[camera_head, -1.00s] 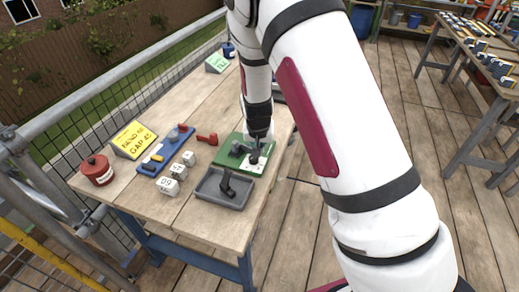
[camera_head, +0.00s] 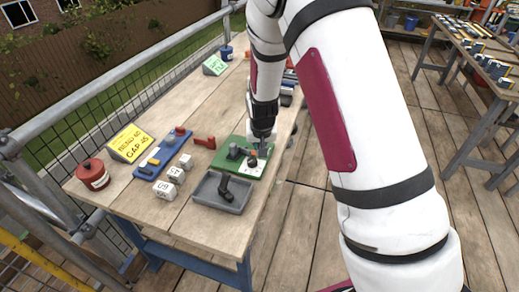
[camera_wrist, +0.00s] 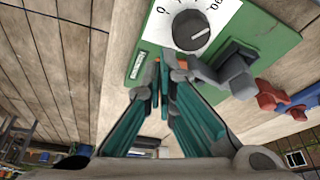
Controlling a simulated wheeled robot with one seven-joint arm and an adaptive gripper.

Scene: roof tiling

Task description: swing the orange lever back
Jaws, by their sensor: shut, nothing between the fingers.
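The green board (camera_head: 226,163) lies on the wooden table, with a white dial, a dark knob (camera_head: 252,162) and a grey block (camera_head: 234,151) on it. In the wrist view the board (camera_wrist: 277,42) fills the upper part, with the knob (camera_wrist: 191,30) above my fingertips. My gripper (camera_wrist: 166,72) is shut and empty, its fingertips over the board's lower edge by a small label plate (camera_wrist: 137,65). A small orange bit (camera_wrist: 157,62) shows at the fingertips; I cannot tell whether it is the orange lever or touching them. My gripper (camera_head: 262,138) hides part of the board in the head view.
A grey tray (camera_head: 210,206) with a dark part stands in front of the board. A red piece (camera_head: 205,142), a blue rack (camera_head: 150,171), white blocks (camera_head: 168,181), a red pot (camera_head: 93,174) and a yellow sign (camera_head: 130,143) are to the left.

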